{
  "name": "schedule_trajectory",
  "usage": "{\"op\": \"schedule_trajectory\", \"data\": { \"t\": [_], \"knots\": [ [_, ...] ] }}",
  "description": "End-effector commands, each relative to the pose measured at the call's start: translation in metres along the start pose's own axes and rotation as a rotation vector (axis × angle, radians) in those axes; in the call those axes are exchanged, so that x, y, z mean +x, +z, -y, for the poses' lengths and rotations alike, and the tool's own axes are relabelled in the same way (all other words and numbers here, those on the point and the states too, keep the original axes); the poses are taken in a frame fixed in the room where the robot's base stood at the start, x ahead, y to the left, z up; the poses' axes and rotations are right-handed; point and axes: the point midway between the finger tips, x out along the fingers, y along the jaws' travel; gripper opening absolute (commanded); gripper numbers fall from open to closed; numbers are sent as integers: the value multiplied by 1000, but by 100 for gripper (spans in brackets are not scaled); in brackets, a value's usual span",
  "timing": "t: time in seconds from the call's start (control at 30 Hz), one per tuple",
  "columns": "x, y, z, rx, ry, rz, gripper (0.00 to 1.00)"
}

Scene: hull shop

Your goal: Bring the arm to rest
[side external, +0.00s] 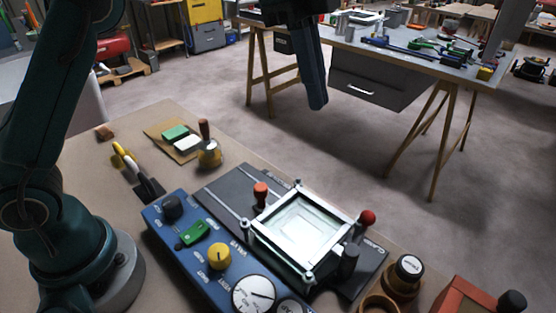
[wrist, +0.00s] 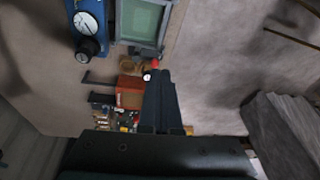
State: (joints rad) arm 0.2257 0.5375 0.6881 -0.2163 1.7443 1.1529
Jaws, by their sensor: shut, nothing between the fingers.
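My gripper (side external: 317,104) hangs in the air in the side view, pointing down above and beyond the far edge of the workbench. Its two dark fingers are together with nothing between them. In the wrist view my gripper (wrist: 163,75) shows the same closed fingers, seen over the right edge of the bench. It touches nothing that I can see. My upper arm rises at the left of the side view.
The bench (side external: 80,150) holds a blue control box (side external: 215,260), a framed glass fixture (side external: 300,230), a brush pot (side external: 208,155), a round jar (side external: 405,272) and an orange box (side external: 465,300). A trestle table (side external: 380,62) stands behind. Floor between is clear.

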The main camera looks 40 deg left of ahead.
Motion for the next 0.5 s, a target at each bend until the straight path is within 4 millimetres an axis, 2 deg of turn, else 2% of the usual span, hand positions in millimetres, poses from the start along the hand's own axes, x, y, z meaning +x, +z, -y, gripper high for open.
{"op": "schedule_trajectory", "data": {
  "t": [0.03,0.1,0.2,0.37,0.5],
  "knots": [
    [-15,6,-6,-17,-27,-2,0],
    [-31,15,-14,-61,-62,-2,0],
    [-46,28,-27,-154,-110,-3,0],
    [-57,53,-52,-338,-190,-7,0],
    [-54,75,-74,-513,-257,-16,0]
  ]
}}
